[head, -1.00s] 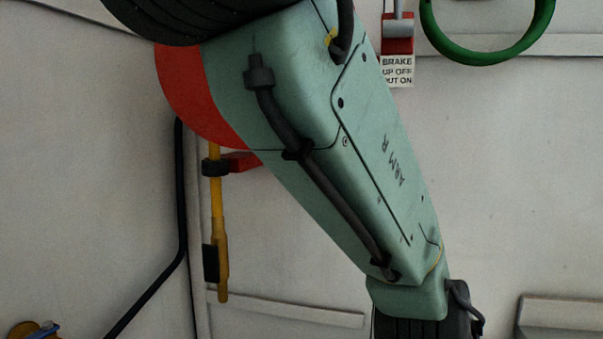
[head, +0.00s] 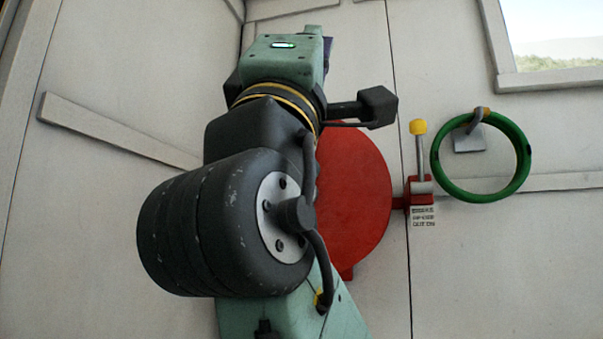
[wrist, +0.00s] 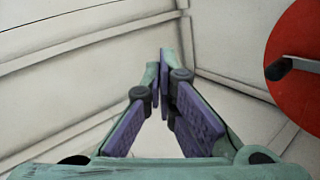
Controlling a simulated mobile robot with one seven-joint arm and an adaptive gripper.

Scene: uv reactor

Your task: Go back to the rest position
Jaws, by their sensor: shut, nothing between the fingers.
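In the wrist view my gripper (wrist: 162,72) has its two purple-padded fingers together at the tips, with nothing between them. The tips point towards bare pale wall panels and touch nothing that I can see. In the head view my arm is folded up in the middle, and the gripper is mostly hidden behind my wrist; only a bit of purple (head: 328,52) shows at its upper right edge.
A red disc (head: 355,195) is partly behind my arm; it shows at the right in the wrist view (wrist: 297,50). Right of it are a brake lever with a yellow knob (head: 418,127), its label (head: 423,217) and a green ring (head: 437,165). A window (head: 550,40) is top right.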

